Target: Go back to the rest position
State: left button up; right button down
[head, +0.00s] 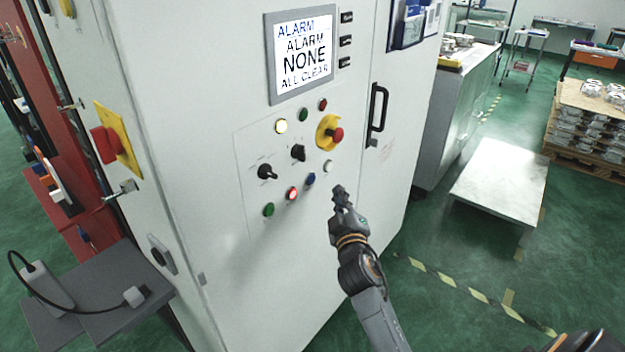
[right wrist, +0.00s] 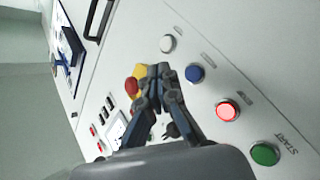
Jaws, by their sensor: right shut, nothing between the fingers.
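My right gripper (head: 341,192) is shut and empty, held in front of the lower right part of the control panel on a tall white cabinet (head: 230,270). In the right wrist view its closed fingers (right wrist: 158,72) point at the panel, near a white button (right wrist: 167,43) and a blue button (right wrist: 194,73). I cannot tell any exact gap to the panel; no contact shows. A lit red button (head: 292,193) and a green button (head: 268,209) sit left of the gripper. The screen (head: 303,52) reads ALARM NONE, ALL CLEAR. My left gripper is not in view.
A red and yellow emergency stop (head: 329,133) and a black door handle (head: 378,107) are on the cabinet. A grey shelf (head: 100,325) juts out at lower left. A low white table (head: 499,180) and a pallet of castings (head: 585,150) stand right, with green floor between.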

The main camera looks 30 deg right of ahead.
jog(key=shift+f, duration=0.1)
dwell(0.4)
jog(key=s+a+f+g+y+b, duration=0.1)
jog(key=s+a+f+g+y, duration=0.15)
jog(key=f, duration=1.05)
jog(key=s+a+f+g+y, duration=0.15)
jog(key=s+a+f, duration=0.25)
jog(key=f, duration=0.9)
jog(key=s+a+f+g+y+b, duration=0.1)
jog(key=s+a+f+g, duration=0.25)
jog(key=f, duration=0.95)
jog(key=s+a+f+m+g, duration=0.1)
jog(key=s+f+g, duration=0.2)
jog(key=s+f, duration=0.5)
jog(key=s+a+f+m+g+y+b, duration=0.1)
jog(key=s+f+g, duration=0.2)
jog(key=s+f, duration=0.5)
jog(key=s+a+f+g+y+b, duration=0.1)
jog(key=s+f, duration=0.8)
jog(key=s, duration=1.5)
jog(key=shift+s+a+m+g, duration=0.2)
jog(key=shift+a+m+g, duration=0.3)
jog(key=shift+g, duration=0.45)
